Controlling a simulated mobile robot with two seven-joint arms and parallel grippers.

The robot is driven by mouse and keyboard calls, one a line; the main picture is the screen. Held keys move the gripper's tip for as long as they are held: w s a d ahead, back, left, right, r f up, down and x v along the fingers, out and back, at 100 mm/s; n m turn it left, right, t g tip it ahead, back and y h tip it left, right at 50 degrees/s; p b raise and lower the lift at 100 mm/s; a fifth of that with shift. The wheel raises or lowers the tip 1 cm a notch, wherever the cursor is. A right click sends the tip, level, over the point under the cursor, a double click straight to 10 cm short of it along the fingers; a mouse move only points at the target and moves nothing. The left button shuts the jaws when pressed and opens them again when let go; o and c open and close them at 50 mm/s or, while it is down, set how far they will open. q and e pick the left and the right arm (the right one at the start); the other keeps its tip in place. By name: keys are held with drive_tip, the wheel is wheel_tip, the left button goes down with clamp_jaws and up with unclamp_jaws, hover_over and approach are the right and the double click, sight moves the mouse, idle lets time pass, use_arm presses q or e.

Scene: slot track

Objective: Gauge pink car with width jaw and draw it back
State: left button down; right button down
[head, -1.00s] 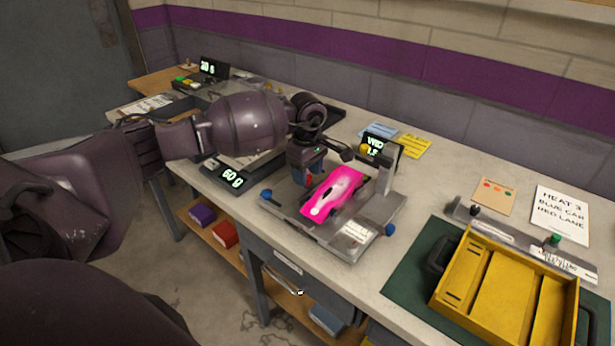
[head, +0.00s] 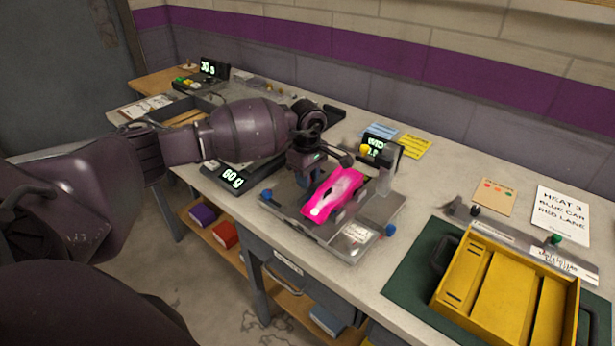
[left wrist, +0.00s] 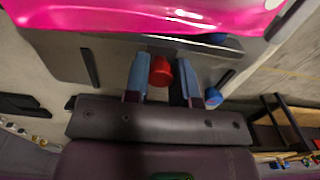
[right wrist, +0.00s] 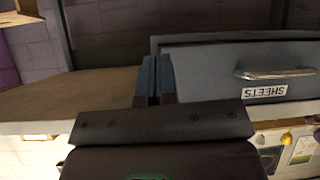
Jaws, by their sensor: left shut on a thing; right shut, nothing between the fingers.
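The pink car (head: 334,193) sits on the grey gauge plate (head: 380,210), left of an upright block (head: 387,178). A gap with wheels showing lies between the car's right side and that block. My left gripper (head: 306,182) is low at the car's left side. In the left wrist view, its blue fingers (left wrist: 163,78) are shut on a red knob (left wrist: 160,70), just beside the pink body (left wrist: 150,15). The jaw face behind the knob is partly hidden. The right gripper (right wrist: 155,78) shows only in its wrist view, shut and empty, facing a drawer front.
A gauge display (head: 376,149) stands behind the plate, too small to read surely. A scale (head: 232,178) showing 60 g lies to the left. A yellow crate (head: 505,285) on a green mat (head: 410,278) stands at right. Bare bench lies between plate and mat.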

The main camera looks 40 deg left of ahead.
use_arm(q)
drive_tip(key=shift+a, duration=0.1)
drive_tip(key=shift+w+a+b, duration=0.15)
drive_tip(key=shift+a+b, duration=0.45)
drive_tip(key=shift+a, duration=0.9)
drive_tip(key=shift+r, duration=0.1)
drive_tip(key=c, duration=0.9)
unclamp_jaws()
drive_tip(key=shift+a, duration=0.1)
drive_tip(key=shift+c, duration=0.2)
wheel_tip(320, 180, up, 11)
drive_tip(key=shift+p, duration=0.3)
